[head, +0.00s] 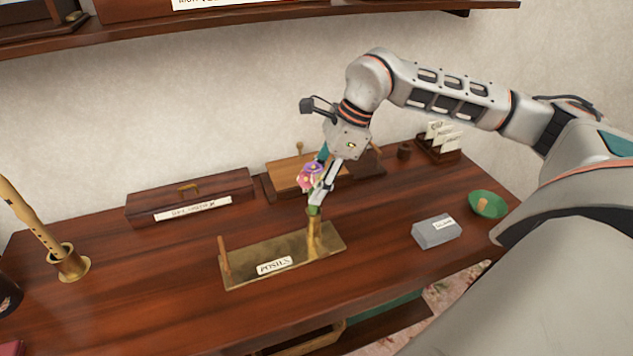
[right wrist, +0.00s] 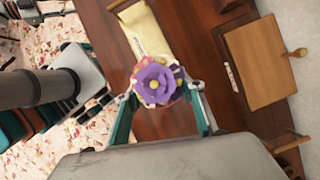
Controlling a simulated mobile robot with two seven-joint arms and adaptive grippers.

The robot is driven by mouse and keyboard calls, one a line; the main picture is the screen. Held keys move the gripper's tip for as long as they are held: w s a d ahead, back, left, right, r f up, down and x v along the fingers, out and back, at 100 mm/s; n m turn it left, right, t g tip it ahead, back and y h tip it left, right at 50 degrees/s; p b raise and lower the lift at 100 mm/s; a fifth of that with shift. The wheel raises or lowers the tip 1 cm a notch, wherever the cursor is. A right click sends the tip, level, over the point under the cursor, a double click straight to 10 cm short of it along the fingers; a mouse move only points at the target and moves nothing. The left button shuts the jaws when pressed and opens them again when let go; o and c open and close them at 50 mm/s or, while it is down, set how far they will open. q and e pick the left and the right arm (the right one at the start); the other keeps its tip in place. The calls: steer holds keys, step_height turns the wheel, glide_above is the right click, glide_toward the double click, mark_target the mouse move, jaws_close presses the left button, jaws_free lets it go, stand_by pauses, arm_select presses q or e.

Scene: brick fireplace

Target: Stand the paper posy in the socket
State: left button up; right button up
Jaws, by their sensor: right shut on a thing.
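The paper posy (head: 311,177) has purple and pink blooms, and my right gripper (head: 318,196) is shut on it. It hangs over the brass socket (head: 313,232), a short upright tube on the right part of a brass plate (head: 245,258) labelled for posies. The green lower end of the posy is at the socket's mouth; I cannot tell how far inside it is. In the right wrist view the posy's purple flower (right wrist: 156,84) fills the space between the fingers and hides its stem and the socket. My left gripper is not in view.
A wooden peg (head: 224,254) stands at the plate's left end. A long dark box (head: 190,198) and a wooden box (head: 290,174) lie behind. A grey block (head: 437,232) and green bowl (head: 488,204) are at right, and a flute (head: 32,218) stands at left.

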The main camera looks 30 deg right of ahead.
steer(key=shift+f+b, duration=0.3)
steer(key=shift+f, duration=0.25)
steer(key=o, duration=1.2)
steer(key=shift+r, duration=0.1)
steer(key=v, duration=1.2)
steer(key=shift+s, duration=0.1)
